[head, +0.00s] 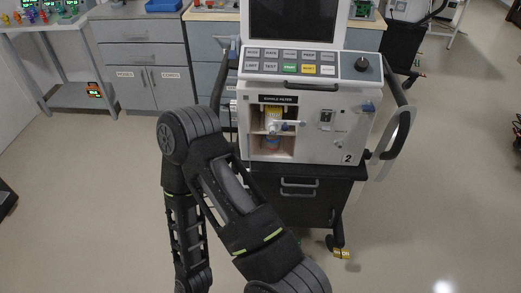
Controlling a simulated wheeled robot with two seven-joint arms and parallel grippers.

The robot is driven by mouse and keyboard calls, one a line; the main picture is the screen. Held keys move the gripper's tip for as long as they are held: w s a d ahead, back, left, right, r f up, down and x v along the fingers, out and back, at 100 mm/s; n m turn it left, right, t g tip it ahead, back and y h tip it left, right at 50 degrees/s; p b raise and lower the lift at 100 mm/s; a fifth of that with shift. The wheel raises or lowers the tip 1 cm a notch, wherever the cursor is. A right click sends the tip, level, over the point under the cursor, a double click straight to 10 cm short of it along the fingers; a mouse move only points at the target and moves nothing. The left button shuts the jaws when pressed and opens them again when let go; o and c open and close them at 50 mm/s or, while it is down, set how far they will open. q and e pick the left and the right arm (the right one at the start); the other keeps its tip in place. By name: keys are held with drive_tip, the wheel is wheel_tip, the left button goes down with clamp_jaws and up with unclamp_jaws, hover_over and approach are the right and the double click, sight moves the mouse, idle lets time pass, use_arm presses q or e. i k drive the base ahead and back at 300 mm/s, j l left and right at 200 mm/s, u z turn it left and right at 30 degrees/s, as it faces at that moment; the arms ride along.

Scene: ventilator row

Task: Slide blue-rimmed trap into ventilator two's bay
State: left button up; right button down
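Ventilator two (345,157), a white unit marked with a 2, stands on a dark cart at the centre right. Its bay (251,146) is an open recess on the left of the front panel, under a dark label strip. Inside the bay are a yellow part (274,112), a pale fitting and, lower down, a small bluish, clear-looking piece (270,144). I cannot tell if that piece is the blue-rimmed trap. No other trap can be made out. One dark arm of mine is bent in front, left of and below the bay. Neither gripper shows.
A button panel (303,62) and a dark screen (293,20) sit above the bay. A side handle (402,130) sticks out at the right. Grey cabinets (145,62) and a side table (50,22) stand behind at the left.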

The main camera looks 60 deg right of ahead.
sight(272, 143)
drive_tip(key=k+l+u, duration=0.45)
drive_tip(key=k+l, duration=0.95)
